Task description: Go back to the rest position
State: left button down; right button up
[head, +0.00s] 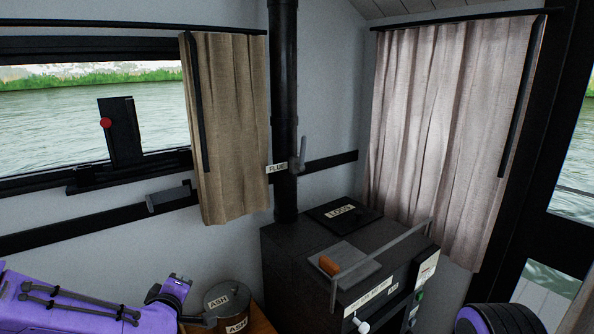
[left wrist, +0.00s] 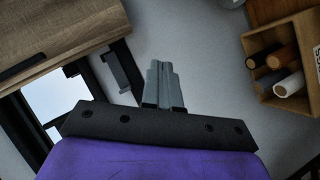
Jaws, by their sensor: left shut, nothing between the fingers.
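My left arm comes in at the lower left of the head view, with the left gripper (head: 205,320) low near the ash tin. In the left wrist view the two grey fingers of the left gripper (left wrist: 161,66) lie together, shut, with nothing between them. A purple and black round part of my own body shows at the lower right edge of the head view. My right gripper does not show in either view.
A dark stove (head: 292,262) with a front rail and flue pipe (head: 285,110) stands at the centre right. A lidded ash tin (head: 228,299) stands left of it. A wooden box (left wrist: 259,45) of logs shows in the left wrist view. Curtains (head: 228,130) hang behind.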

pick_arm(q)
jog(key=s+f+m+g, duration=0.1)
jog(key=s+f+g, duration=0.1)
jog(key=s+f, duration=0.35)
jog(key=s+f+m+g, duration=0.1)
jog(key=s+f, duration=0.2)
jog(key=f, duration=0.6)
jog(key=s+f+m+g, duration=0.1)
jog(key=s+f+g, duration=0.1)
jog(key=s+f, duration=0.4)
jog(key=s+a+f+m+g+b, duration=0.1)
jog(key=s+f, duration=0.5)
jog(key=s, duration=0.7)
jog(key=s+a+f+m+g+y, duration=0.1)
jog(key=s+f+m+g, duration=0.2)
jog(key=s+f, duration=0.3)
jog(key=s+g, duration=0.1)
jog(key=s, duration=0.3)
jog(key=shift+a+f+g, duration=0.2)
jog(key=shift+f+g, duration=0.1)
jog(key=shift+w, duration=0.15)
